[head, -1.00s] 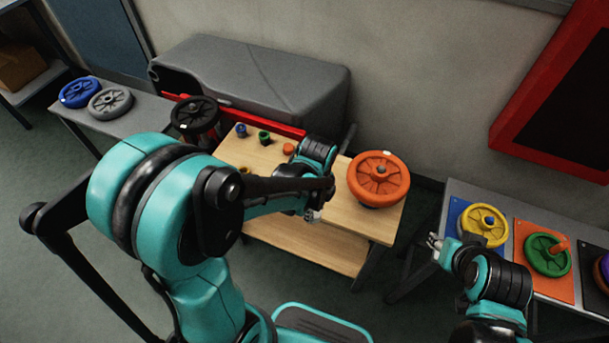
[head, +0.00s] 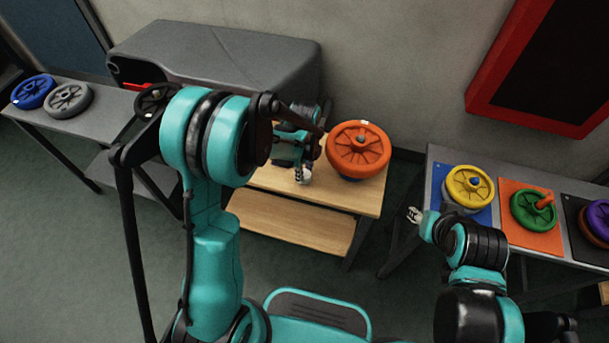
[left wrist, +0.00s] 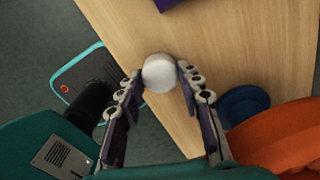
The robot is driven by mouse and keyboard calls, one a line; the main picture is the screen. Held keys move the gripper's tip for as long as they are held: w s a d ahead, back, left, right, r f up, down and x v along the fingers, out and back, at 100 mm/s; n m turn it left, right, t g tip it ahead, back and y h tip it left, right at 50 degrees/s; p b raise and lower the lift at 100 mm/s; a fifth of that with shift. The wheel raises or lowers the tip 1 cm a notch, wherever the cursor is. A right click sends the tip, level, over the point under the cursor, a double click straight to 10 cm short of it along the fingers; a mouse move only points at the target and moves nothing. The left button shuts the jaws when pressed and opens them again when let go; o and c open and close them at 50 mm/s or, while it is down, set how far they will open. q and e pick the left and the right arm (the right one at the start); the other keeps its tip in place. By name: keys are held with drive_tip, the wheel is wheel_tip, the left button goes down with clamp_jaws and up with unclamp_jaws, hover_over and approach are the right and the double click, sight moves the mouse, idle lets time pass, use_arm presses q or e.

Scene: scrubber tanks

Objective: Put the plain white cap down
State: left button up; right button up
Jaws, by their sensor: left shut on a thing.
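The plain white cap (left wrist: 159,73) is between the fingertips of my left gripper (left wrist: 159,78), which is shut on it. In the head view my left gripper (head: 303,176) is over the front part of the wooden table (head: 345,195), left of the orange wheel (head: 358,149); the cap is hard to make out there. In the left wrist view the cap appears against the tabletop (left wrist: 265,45) near its edge; I cannot tell its height above the wood. My right gripper (head: 414,215) is beside the right-hand bench, too small to judge its jaws.
Bare wood surrounds the cap. In the left wrist view a blue round part (left wrist: 243,104) shows beside the orange wheel (left wrist: 285,142). A grey bench (head: 437,180) at right carries yellow (head: 469,186), green (head: 530,212) and purple wheels. My left arm hides much of the table's left side.

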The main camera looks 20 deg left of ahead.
sight(305, 173)
use_arm(q)
drive_tip(key=shift+f, duration=0.75)
use_arm(e)
drive_tip(key=shift+f, duration=0.4)
use_arm(q)
drive_tip(key=shift+f, duration=0.1)
drive_tip(key=o, duration=1.3)
use_arm(e)
drive_tip(key=shift+f, duration=0.15)
use_arm(q)
wheel_tip(305, 173, up, 11)
drive_tip(key=p, duration=0.4)
drive_tip(key=s+a+r+n+t, duration=0.1)
drive_tip(key=s+r+n+t, duration=0.1)
drive_tip(key=s+r+n, duration=0.2)
drive_tip(key=s+a+r+n+t, duration=0.1)
drive_tip(key=s+r+n, duration=0.3)
drive_tip(key=n, duration=0.6)
drive_tip(key=s+a+r+n+t, duration=0.1)
drive_tip(key=s+r+n+t, duration=0.3)
drive_tip(key=s+n, duration=0.3)
drive_tip(key=shift+s+a+r, duration=0.15)
drive_tip(key=shift+s+a, duration=0.15)
drive_tip(key=shift+s, duration=0.25)
use_arm(e)
wheel_tip(305, 173, up, 5)
drive_tip(key=shift+f, duration=0.1)
